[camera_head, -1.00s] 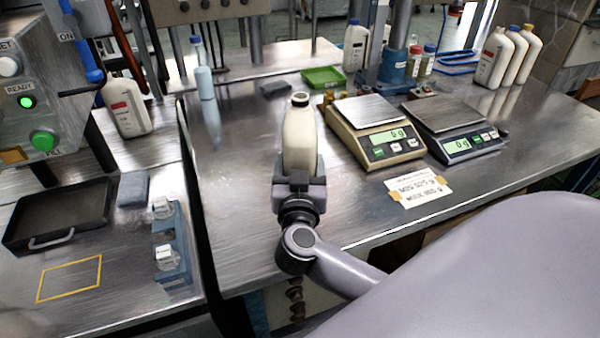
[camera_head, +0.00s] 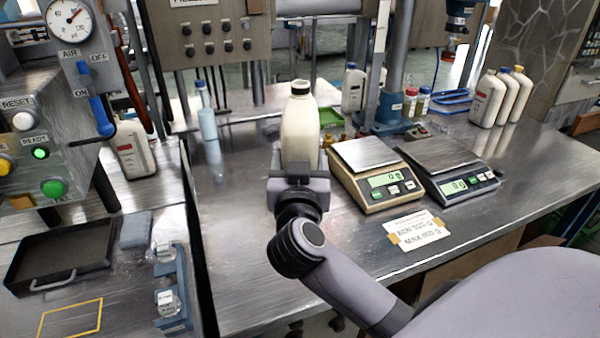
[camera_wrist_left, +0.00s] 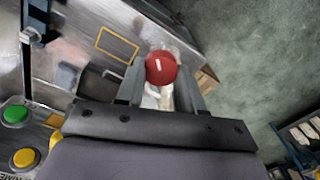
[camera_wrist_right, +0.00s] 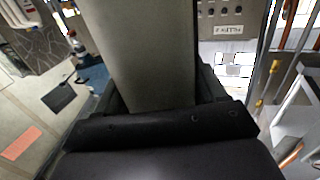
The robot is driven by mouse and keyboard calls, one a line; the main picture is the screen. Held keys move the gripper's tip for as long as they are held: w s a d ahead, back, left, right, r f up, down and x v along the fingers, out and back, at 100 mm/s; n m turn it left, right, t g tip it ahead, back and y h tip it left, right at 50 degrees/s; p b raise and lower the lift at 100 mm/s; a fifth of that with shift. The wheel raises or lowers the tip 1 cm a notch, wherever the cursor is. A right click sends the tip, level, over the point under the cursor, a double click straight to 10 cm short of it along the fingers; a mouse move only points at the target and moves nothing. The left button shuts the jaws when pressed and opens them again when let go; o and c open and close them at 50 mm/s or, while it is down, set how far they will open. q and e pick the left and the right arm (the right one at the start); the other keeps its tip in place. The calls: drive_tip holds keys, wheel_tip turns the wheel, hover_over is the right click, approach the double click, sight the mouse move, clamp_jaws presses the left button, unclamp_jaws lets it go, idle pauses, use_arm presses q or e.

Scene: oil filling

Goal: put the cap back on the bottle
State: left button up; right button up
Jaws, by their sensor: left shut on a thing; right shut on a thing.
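A cream bottle (camera_head: 300,130) stands upright in the grasp of my right gripper (camera_head: 299,172) in the head view. Its top shows a dark opening with no cap on it. In the right wrist view the bottle's pale side (camera_wrist_right: 150,55) fills the space between the fingers of my right gripper (camera_wrist_right: 157,95). My left gripper (camera_wrist_left: 160,85) shows only in its own wrist view. It is shut on a round red cap (camera_wrist_left: 161,68) with a white mark. The cap is apart from the bottle, and the left arm is out of the head view.
Two scales (camera_head: 375,176) (camera_head: 452,172) stand right of the bottle, with a paper label (camera_head: 416,230) in front. More bottles (camera_head: 488,98) stand at the back right. A black tray (camera_head: 62,252) and a control box (camera_head: 50,140) are at left. The table's front middle is clear.

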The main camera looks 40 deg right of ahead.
drive_tip(key=shift+r, duration=1.4)
drive_tip(key=shift+r, duration=0.1)
